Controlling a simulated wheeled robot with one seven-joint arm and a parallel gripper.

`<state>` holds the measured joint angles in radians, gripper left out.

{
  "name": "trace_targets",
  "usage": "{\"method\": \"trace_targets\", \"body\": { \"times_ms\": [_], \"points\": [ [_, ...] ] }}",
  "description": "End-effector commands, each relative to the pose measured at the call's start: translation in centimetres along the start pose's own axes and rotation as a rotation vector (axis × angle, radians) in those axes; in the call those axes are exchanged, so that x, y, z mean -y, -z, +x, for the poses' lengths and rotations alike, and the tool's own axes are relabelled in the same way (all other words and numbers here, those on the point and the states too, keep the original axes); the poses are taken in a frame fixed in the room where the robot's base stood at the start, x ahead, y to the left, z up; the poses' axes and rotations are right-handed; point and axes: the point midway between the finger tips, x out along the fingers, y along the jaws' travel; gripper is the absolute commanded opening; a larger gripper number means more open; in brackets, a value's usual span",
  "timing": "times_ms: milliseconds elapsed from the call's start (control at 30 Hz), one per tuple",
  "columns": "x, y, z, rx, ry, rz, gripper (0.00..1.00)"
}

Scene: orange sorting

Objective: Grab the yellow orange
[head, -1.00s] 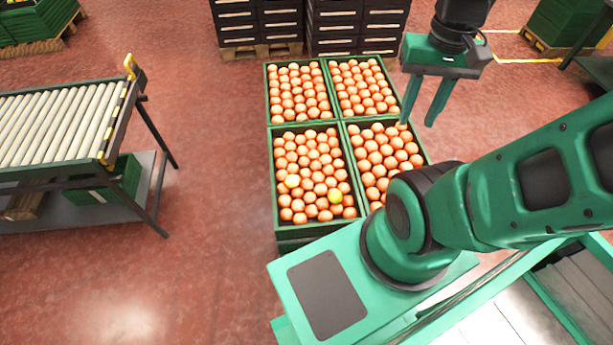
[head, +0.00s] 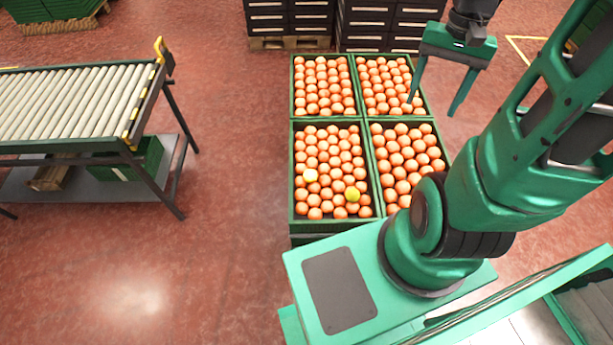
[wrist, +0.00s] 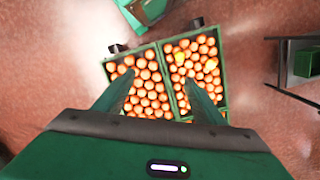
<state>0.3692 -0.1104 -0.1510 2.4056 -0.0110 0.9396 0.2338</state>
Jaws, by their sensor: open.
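The yellow orange (head: 352,194) lies among orange fruit in the near-left crate (head: 292,190), toward its near right part. In the wrist view the yellow orange (wrist: 180,57) and the paler one (wrist: 211,64) show in the right-hand crate, beyond the right finger. My gripper (head: 433,107) is open and empty, with its fingers pointing down. In the head view it appears by the right edge of the far-right crate, apart from the yellow orange. In the wrist view its fingers (wrist: 157,88) overlap the crates.
Several green crates of orange fruit stand together, with dividing walls between them. A roller conveyor (head: 80,98) stands at the left, with clear red floor between it and the crates. Black stacked crates (head: 378,22) on pallets stand behind.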

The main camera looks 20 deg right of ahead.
Motion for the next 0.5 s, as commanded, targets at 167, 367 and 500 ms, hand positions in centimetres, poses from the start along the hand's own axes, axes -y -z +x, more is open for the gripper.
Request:
{"method": "trace_targets", "body": {
  "times_ms": [167, 367, 500],
  "points": [
    [2.2, 3.9, 3.4, 0.066, 0.018, 0.091, 0.64],
    [4.6, 7.6, 8.0, 0.144, 0.056, 0.197, 0.64],
    [6.2, 9.7, 11.8, 0.210, 0.091, 0.278, 0.64]
  ]
}}
